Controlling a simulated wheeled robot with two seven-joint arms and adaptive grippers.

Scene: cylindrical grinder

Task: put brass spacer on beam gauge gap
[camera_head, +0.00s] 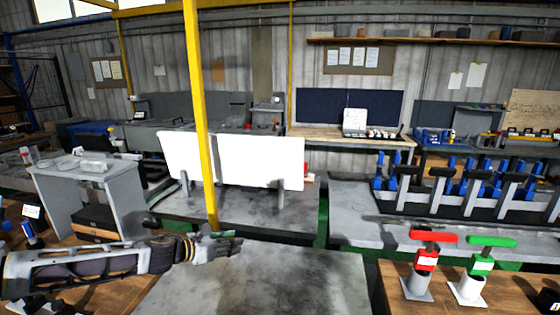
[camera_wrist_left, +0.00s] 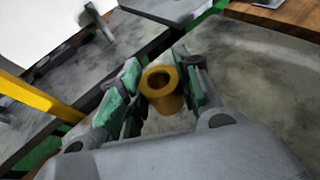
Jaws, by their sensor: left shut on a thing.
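The brass spacer (camera_wrist_left: 163,90) is a short yellow ring-like cylinder with a round hole, seen in the left wrist view. My left gripper (camera_wrist_left: 160,92) is shut on it, with a green-padded finger on each side. In the head view my left gripper (camera_head: 232,243) is stretched out over the grey metal table (camera_head: 270,285), and I cannot make out the spacer there. I cannot clearly pick out the beam gauge or its gap in either view. My right gripper is not in view.
A yellow post (camera_head: 200,120) rises just behind my left gripper. A long white panel (camera_head: 235,160) stands on a grey bed (camera_head: 270,212) beyond. Red (camera_head: 427,258) and green (camera_head: 481,262) T-handled pieces stand at right. Blue-and-grey fixtures (camera_head: 460,185) stand behind them.

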